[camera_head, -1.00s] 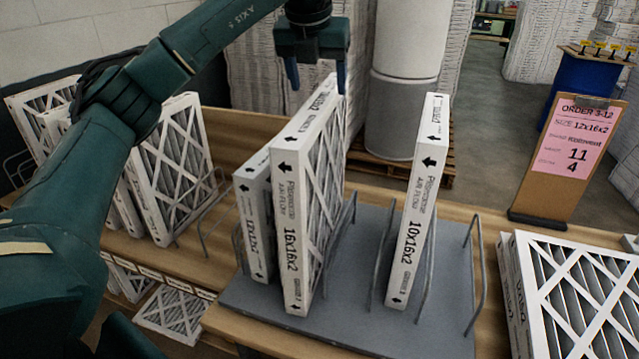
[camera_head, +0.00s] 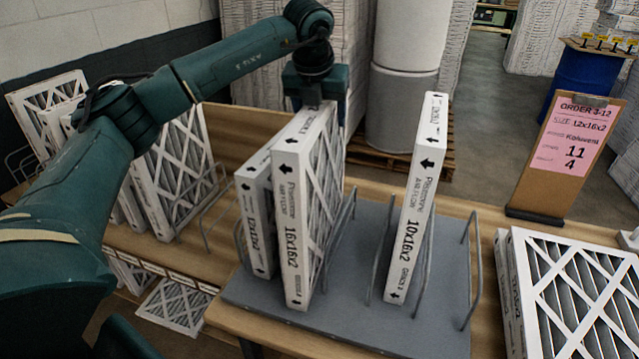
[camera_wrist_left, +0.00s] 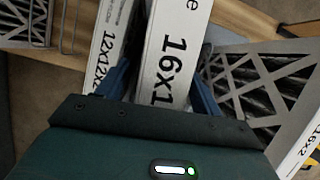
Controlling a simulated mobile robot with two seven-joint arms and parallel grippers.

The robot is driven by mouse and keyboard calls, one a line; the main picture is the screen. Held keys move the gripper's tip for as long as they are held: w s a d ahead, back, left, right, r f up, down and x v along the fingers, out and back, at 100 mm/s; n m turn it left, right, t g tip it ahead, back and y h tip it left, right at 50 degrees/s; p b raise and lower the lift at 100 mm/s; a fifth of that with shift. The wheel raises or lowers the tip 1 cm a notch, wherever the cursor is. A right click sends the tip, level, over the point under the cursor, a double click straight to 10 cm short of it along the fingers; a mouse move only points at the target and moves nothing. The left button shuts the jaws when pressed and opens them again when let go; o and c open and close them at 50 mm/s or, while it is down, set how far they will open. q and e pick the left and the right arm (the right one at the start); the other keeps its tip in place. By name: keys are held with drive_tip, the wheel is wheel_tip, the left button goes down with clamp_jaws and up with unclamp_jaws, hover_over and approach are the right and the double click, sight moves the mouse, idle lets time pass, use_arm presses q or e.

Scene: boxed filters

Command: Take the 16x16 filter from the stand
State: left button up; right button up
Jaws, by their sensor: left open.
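The 16x16x2 filter (camera_head: 291,236) stands upright in the wire stand (camera_head: 350,300), with a white frame and pleated face. It also shows in the left wrist view (camera_wrist_left: 176,50), between the fingers. My left gripper (camera_head: 318,112) is over the far top end of this filter, its fingers on either side of it. In the left wrist view the gripper (camera_wrist_left: 160,90) is open, and I cannot tell whether either finger touches the frame. The 12x12x2 filter (camera_head: 254,225) stands close beside it on the left. My right gripper is not in view.
The 10x16x2 filter (camera_head: 408,235) stands farther right in the stand. An order sign (camera_head: 572,150) stands at the back right.

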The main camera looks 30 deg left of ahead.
use_arm(q)
drive_tip(key=shift+f, duration=0.2)
idle(0.3)
drive_tip(key=shift+c, duration=0.4)
clamp_jaws()
idle(0.4)
